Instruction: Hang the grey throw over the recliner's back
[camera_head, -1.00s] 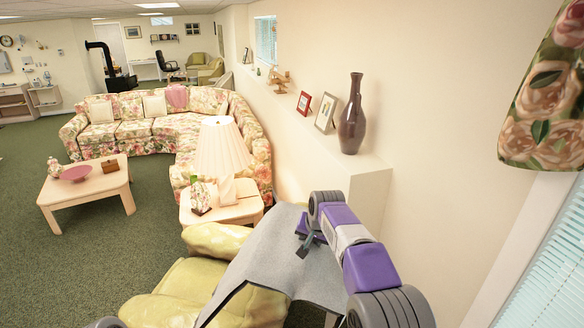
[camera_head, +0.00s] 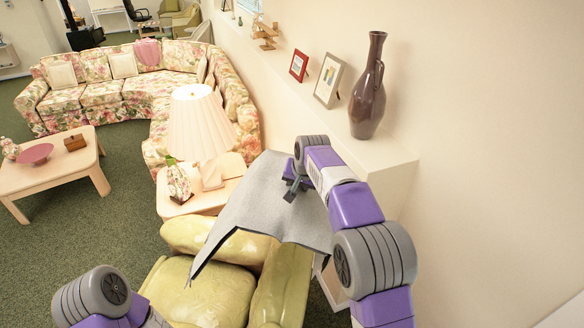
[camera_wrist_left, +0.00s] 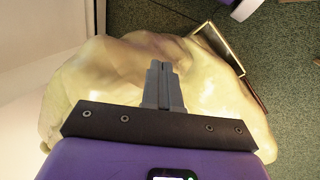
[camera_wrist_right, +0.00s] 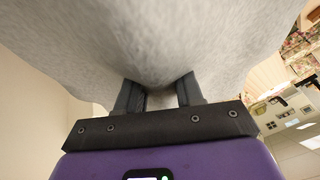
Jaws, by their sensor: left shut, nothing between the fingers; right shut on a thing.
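The grey throw (camera_head: 262,205) hangs from my right gripper (camera_head: 291,188), spread above the recliner's far arm and the far end of its back. One corner hangs lower at the left; whether it touches the recliner is unclear. In the right wrist view the throw (camera_wrist_right: 160,40) is pinched between the fingers (camera_wrist_right: 160,97). The yellow-green recliner (camera_head: 205,292) stands below, its back (camera_head: 282,285) on the right and largely bare. My left gripper (camera_wrist_left: 163,85) is shut and empty over the recliner (camera_wrist_left: 110,70) in the left wrist view; its fingers are out of the head view.
A side table (camera_head: 180,205) with a lamp (camera_head: 199,125) stands just beyond the throw. A ledge (camera_head: 372,158) with a brown vase (camera_head: 369,90) and picture frames runs along the wall beside my right arm. Floor (camera_head: 90,250) is free at left.

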